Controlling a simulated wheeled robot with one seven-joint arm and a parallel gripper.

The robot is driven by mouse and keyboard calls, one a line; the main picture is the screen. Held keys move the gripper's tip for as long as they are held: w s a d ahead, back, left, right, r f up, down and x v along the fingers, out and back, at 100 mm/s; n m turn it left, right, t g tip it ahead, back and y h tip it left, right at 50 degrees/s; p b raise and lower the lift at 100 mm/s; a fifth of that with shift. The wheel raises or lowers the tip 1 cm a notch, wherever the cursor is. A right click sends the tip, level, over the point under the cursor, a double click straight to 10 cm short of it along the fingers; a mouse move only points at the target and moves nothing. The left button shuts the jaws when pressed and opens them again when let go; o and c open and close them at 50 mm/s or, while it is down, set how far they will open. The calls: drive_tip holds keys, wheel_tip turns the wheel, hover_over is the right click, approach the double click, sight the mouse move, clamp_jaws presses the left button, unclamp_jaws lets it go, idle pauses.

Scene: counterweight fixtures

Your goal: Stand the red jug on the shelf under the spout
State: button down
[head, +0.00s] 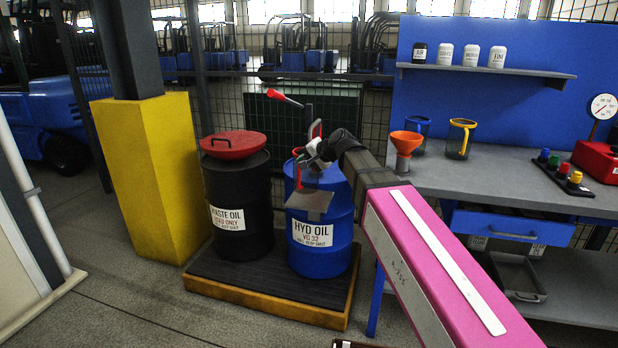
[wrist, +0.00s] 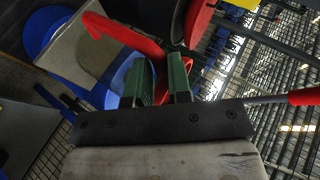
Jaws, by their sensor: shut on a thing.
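My gripper (head: 316,158) is at the top of the blue HYD OIL drum (head: 322,262). A bent red piece, apparently the spout (wrist: 128,36), reaches across the left finger's tip over the grey shelf plate (wrist: 80,52). The shelf (head: 312,206) is on the drum's front. I cannot tell the jug's tilt.
The pump lever's red grip (head: 285,97) sticks out above the drum. The black WASTE OIL drum (head: 236,215) with a red funnel lid (head: 235,143) stands left. The bench (head: 490,185) at right holds an orange funnel (head: 406,142), a blue-rimmed jug and a yellow-rimmed jug (head: 460,139).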

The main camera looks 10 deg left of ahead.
sight(314, 171)
drive_tip(key=shift+w+f, duration=0.85)
drive_tip(key=shift+f, duration=0.35)
drive_tip(key=shift+w+f, duration=0.9)
drive_tip(key=shift+f, duration=0.3)
drive_tip(key=shift+w+f, duration=0.85)
drive_tip(key=shift+f, duration=0.35)
drive_tip(key=c, duration=1)
unclamp_jaws()
drive_tip(key=shift+d, duration=0.15)
